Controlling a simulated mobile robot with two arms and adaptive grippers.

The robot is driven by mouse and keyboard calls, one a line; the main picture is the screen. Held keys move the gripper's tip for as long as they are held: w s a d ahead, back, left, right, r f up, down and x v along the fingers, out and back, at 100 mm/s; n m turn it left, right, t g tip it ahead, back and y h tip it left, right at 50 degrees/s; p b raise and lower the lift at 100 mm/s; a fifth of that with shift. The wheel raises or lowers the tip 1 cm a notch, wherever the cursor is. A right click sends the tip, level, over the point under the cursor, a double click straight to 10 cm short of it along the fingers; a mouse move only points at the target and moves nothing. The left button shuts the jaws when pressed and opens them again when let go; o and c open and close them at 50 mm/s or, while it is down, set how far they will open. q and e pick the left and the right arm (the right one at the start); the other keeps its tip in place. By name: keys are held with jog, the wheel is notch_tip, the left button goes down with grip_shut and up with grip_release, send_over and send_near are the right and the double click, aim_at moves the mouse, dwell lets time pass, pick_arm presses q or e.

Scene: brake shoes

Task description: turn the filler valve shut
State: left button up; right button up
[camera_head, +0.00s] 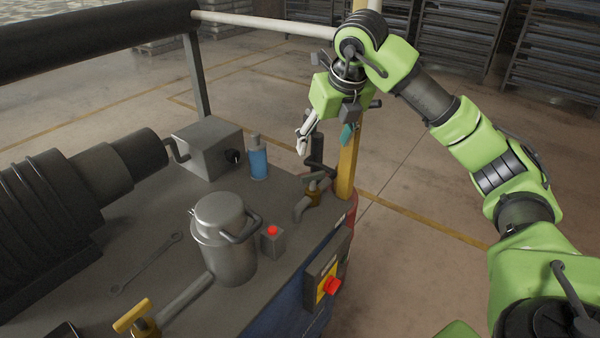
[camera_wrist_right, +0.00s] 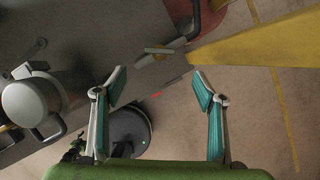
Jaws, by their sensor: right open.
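Two valves show in the head view, and I cannot tell which is the filler valve. One has a yellow handle (camera_head: 133,315) at the lower left, on a grey pipe by the metal canister. The other valve (camera_head: 312,192) has a grey lever and a brass-coloured body, near the yellow post. This lever valve also shows in the right wrist view (camera_wrist_right: 160,52), ahead of the fingertips and apart from them. My right gripper (camera_head: 326,141) is open and empty, above the bench's far right corner; its spread fingers also show in the wrist view (camera_wrist_right: 160,88). My left gripper is not in view.
The yellow post (camera_head: 348,165) stands close beside the lever valve and my right gripper. A metal canister (camera_head: 223,245), red-button box (camera_head: 272,242), blue bottle (camera_head: 258,160) and grey box (camera_head: 208,150) stand on the bench. A red emergency button (camera_head: 332,286) sits on its side. Floor at right is open.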

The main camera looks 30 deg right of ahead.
aim_at(314, 173)
jog(key=p+x, duration=0.1)
jog(key=x, duration=1)
jog(key=shift+f, duration=0.2)
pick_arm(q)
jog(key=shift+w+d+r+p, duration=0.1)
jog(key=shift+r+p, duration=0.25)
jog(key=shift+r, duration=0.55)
pick_arm(e)
jog(key=shift+w+d+f, duration=0.1)
jog(key=shift+w+f, duration=0.15)
jog(key=shift+f, duration=0.45)
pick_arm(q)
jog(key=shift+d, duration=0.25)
pick_arm(e)
jog(key=c, duration=1.1)
